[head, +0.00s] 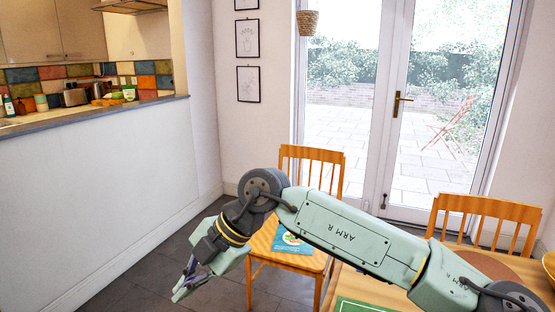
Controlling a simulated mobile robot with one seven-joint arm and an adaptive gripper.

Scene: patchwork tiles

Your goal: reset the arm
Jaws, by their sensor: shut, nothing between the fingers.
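My arm reaches in from the lower right of the head view, pale green with dark joints. It bends at a dark elbow-like joint near the middle, and my gripper (186,283) hangs at its end, pointing down and left. The gripper is shut, with nothing seen in it. It is in the air to the left of a wooden chair (312,155), over the dark floor. The part of the arm in front of the chair hides some of its back and seat.
A blue booklet (291,241) lies on the chair's seat. A wooden table (375,288) with a green mat (360,305) is at lower right, a second chair (487,209) behind it. A white half wall (95,190) stands left. Dark floor (135,287) shows free between wall and chair.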

